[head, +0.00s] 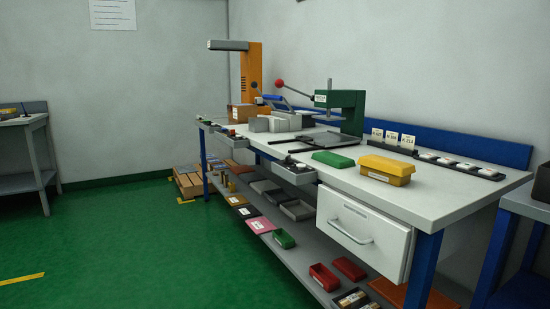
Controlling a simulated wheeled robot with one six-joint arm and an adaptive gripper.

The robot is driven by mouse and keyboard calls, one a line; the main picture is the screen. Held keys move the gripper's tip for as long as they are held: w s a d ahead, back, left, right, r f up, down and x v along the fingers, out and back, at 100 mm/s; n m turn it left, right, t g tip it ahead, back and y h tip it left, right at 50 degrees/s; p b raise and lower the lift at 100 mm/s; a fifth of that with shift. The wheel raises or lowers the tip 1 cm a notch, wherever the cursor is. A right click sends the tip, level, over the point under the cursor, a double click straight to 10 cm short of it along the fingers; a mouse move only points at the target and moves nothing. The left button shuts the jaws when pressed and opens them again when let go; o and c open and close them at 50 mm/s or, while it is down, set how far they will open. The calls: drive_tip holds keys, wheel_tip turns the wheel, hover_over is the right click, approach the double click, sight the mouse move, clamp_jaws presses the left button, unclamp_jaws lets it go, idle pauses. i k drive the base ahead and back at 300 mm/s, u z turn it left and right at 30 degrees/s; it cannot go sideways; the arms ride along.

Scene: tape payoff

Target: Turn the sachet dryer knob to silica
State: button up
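I cannot pick out a sachet dryer or a knob marked silica in the head view. An orange upright machine (251,75) with a grey arm on top stands at the far end of the workbench (440,203); no knob can be made out on it. A green press (347,108) with a red-ended lever stands nearer on the bench. A dark object (542,183) is cut off by the right edge, and I cannot tell what it is. My gripper is not in view.
The bench has a closed front drawer (360,236), small open drawers (290,170) and a lower shelf (300,255) with several bins. A yellow box (387,169) and a green lid (333,158) lie on top. Green floor (120,245) is clear at left.

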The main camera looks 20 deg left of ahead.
sight(288, 160)
drive_tip(key=u, duration=0.45)
drive_tip(key=k, duration=0.55)
drive_tip(key=u, duration=1.25)
drive_tip(key=i, duration=1.35)
drive_tip(key=z, duration=0.2)
drive_tip(key=i, duration=1.1)
drive_tip(key=z, duration=0.9)
drive_tip(key=i, duration=0.2)
drive_tip(key=z, duration=0.2)
